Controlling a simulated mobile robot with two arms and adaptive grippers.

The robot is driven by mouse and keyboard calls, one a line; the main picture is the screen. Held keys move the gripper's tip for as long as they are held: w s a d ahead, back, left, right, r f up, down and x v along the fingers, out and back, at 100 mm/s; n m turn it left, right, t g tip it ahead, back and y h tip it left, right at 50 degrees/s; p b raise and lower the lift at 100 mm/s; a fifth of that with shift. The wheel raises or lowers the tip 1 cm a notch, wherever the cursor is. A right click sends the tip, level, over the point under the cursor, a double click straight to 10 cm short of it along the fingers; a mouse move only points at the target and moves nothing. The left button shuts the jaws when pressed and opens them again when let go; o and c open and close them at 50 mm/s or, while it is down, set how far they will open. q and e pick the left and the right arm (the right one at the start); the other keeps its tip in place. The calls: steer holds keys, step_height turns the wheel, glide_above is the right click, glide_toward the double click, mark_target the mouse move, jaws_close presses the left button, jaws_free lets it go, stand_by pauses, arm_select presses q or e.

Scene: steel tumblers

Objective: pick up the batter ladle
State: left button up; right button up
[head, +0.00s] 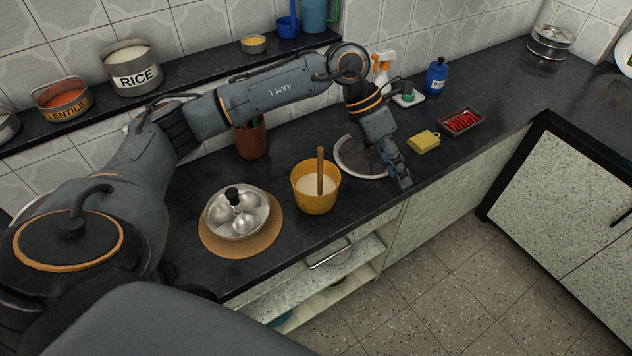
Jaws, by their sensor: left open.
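The batter ladle (320,170) shows as a brown, wooden-looking handle standing nearly upright in a yellow pot (315,203) of pale batter. Its lower end is hidden in the batter. The pot stands on the dark counter near its front edge. My left gripper (402,180) is open, pointing down at the counter's front edge, to the right of the pot and apart from the ladle. No object shows between its fingers. My right gripper is not in view.
A steel pan with round hollows (252,221) sits on a cork mat (222,247) left of the pot. A yellow sponge (424,142) and a tray of red chillies (462,123) are to the right. An open drawer (335,265) juts out below.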

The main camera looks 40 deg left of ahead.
mark_target(322, 148)
arm_select(q)
steer(key=a+r+y, duration=0.1)
steer(key=a+y, duration=0.1)
steer(key=a, duration=0.3)
steer(key=a+r+y, duration=0.1)
steer(key=a+y, duration=0.1)
steer(key=a, duration=0.4)
steer(key=a+r+n+y, duration=0.1)
steer(key=a+y, duration=0.1)
steer(key=a, duration=0.4)
steer(key=shift+a+y, duration=0.1)
steer(key=shift+y, duration=0.3)
step_height(322, 148, down, 8)
steer(key=shift+w+r+p, duration=0.1)
steer(key=shift+r+p, duration=0.05)
steer(key=shift+p, duration=1)
steer(key=f+p, duration=0.1)
steer(key=f, duration=0.1)
steer(key=f+p, duration=0.1)
steer(key=f, duration=0.2)
steer(key=shift+a+p, duration=0.2)
steer(key=shift+p, duration=0.15)
steer(key=shift+f, duration=0.25)
jaws_close()
